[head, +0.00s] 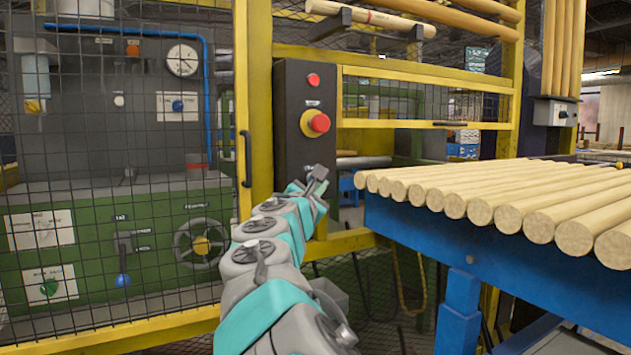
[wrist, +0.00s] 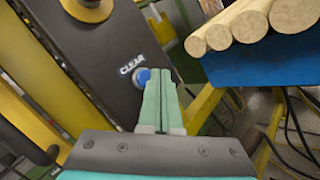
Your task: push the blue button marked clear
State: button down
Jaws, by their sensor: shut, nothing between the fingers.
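The blue button (wrist: 141,76) sits on a dark control panel (wrist: 100,50), just below a label reading CLEAR (wrist: 131,64). In the wrist view my gripper (wrist: 162,72) is shut and empty, its fingertips overlapping the right edge of the button. I cannot tell whether the tips touch it. In the head view my gripper (head: 317,176) is in front of the lower part of the panel (head: 292,98), and the blue button is hidden there behind my gripper and arm.
A red button (head: 313,80) and a red emergency stop on yellow (head: 319,123) are higher on the panel. A blue table (head: 400,222) with several wooden rods (head: 540,215) stands close on the right. Yellow-framed mesh fencing (head: 130,300) is on the left.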

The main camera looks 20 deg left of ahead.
jog(key=shift+w+a+r, duration=0.1)
dwell(0.7)
jog(key=shift+w+a+p, duration=0.15)
jog(key=shift+a+p, duration=0.15)
jog(key=shift+p, duration=0.1)
jog(key=shift+w+a, duration=0.2)
jog(key=shift+w, duration=0.05)
dwell(0.6)
jog(key=shift+s, duration=0.1)
jog(key=shift+s+d, duration=0.4)
jog(key=shift+d, duration=0.25)
